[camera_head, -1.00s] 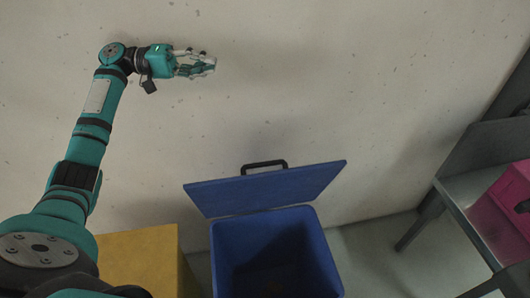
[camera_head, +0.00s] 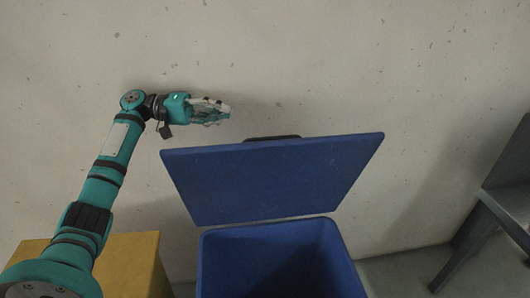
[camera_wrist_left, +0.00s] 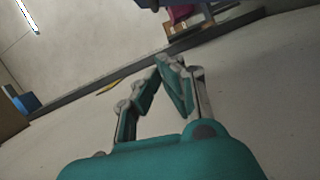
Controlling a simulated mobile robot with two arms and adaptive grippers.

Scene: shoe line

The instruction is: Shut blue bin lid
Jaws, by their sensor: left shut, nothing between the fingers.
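The blue bin (camera_head: 275,262) stands at the bottom middle of the head view, with its dark inside showing. Its flat blue lid (camera_head: 275,178) is open, raised and tilted back near the wall. A dark handle (camera_head: 272,139) shows behind the lid's top edge. My left gripper (camera_head: 228,113) is shut and empty, near the wall, above and left of the lid's handle and apart from it in the picture. Its teal fingers (camera_wrist_left: 157,82) also show in the left wrist view with nothing between them. My right gripper is in neither view.
A yellow box (camera_head: 135,262) stands left of the bin, partly behind my left arm. A grey metal table (camera_head: 508,212) stands at the right edge. The pale wall (camera_head: 400,70) closes off the back. Floor shows between bin and table.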

